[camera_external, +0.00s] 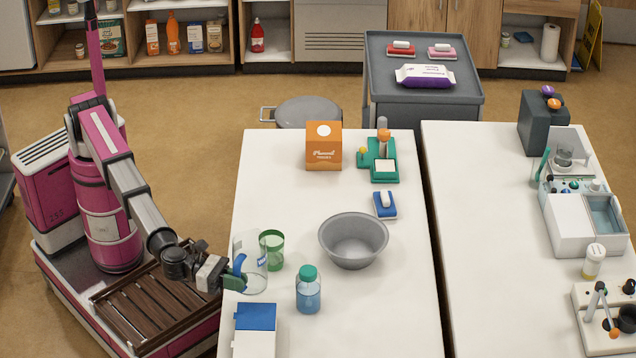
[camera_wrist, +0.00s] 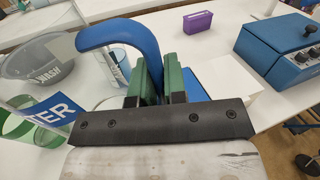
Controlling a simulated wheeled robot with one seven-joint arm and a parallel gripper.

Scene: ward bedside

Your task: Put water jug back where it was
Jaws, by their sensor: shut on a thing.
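The water jug (camera_external: 252,268) is a clear vessel with a blue handle, near the left edge of the white table in the external view. My gripper (camera_external: 234,282) is shut on its handle, which rises between the green fingers (camera_wrist: 160,82) in the wrist view. There the blue curved handle (camera_wrist: 108,32) and a blue label (camera_wrist: 50,113) reading "TER" show. The jug looks upright. I cannot tell whether its base touches the table or hangs slightly above it.
A green tumbler (camera_external: 272,248) stands close behind the jug. A grey basin (camera_external: 353,243) and a blue bottle with green cap (camera_external: 308,292) stand to the right. A blue-and-white box (camera_external: 255,325) is in front. An orange carton (camera_external: 323,148) stands farther back; the table between is clear.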

